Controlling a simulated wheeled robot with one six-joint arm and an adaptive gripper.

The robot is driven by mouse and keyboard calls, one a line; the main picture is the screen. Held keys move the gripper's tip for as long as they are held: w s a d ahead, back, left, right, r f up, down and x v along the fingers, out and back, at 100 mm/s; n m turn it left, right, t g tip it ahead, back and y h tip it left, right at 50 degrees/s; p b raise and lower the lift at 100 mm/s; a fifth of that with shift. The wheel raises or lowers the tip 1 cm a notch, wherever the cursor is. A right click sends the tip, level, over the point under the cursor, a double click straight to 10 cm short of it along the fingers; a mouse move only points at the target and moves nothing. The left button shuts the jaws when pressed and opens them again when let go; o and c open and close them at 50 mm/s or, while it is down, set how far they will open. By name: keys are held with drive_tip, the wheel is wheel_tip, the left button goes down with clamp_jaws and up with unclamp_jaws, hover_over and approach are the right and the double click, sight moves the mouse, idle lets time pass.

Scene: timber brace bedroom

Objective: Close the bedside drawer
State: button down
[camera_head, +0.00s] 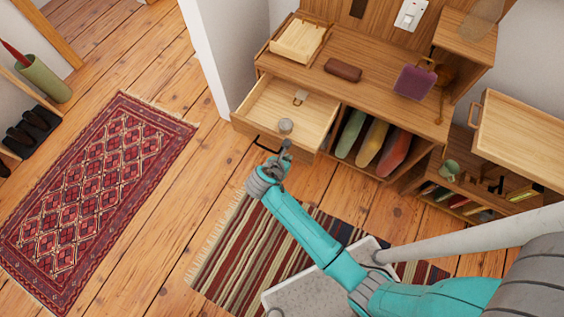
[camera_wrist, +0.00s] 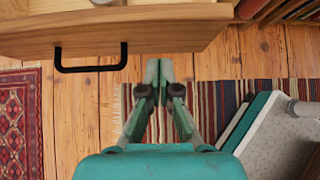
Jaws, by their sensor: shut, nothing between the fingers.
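The bedside drawer (camera_head: 258,127) is pulled open from the left side of a wooden bedside unit (camera_head: 341,95). A small round grey item and another small item lie inside it. Its dark handle (camera_wrist: 91,66) shows on the front panel (camera_wrist: 150,38) in the wrist view. My gripper (camera_wrist: 159,66) is shut and empty. In the wrist view its tips lie right of the handle, close to the lower edge of the front panel. In the head view my gripper (camera_head: 285,148) is at the drawer's front right. I cannot tell whether the tips touch the panel.
A shelf with coloured items (camera_head: 370,143) is right of the drawer. A second wooden drawer or box (camera_head: 520,135) juts out at the right. A striped rug (camera_head: 232,250) and a red patterned rug (camera_head: 85,200) lie on the floor. Bare floor lies between them.

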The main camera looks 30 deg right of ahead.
sight(295, 148)
drive_tip(key=shift+w+d+r, duration=0.1)
drive_tip(key=shift+w+d, duration=0.45)
drive_tip(key=shift+d, duration=0.2)
drive_tip(key=shift+w+d, duration=0.55)
drive_tip(key=shift+d, duration=0.2)
drive_tip(key=w+d, duration=1.3)
drive_tip(key=d, duration=0.5)
drive_tip(key=shift+a, duration=0.1)
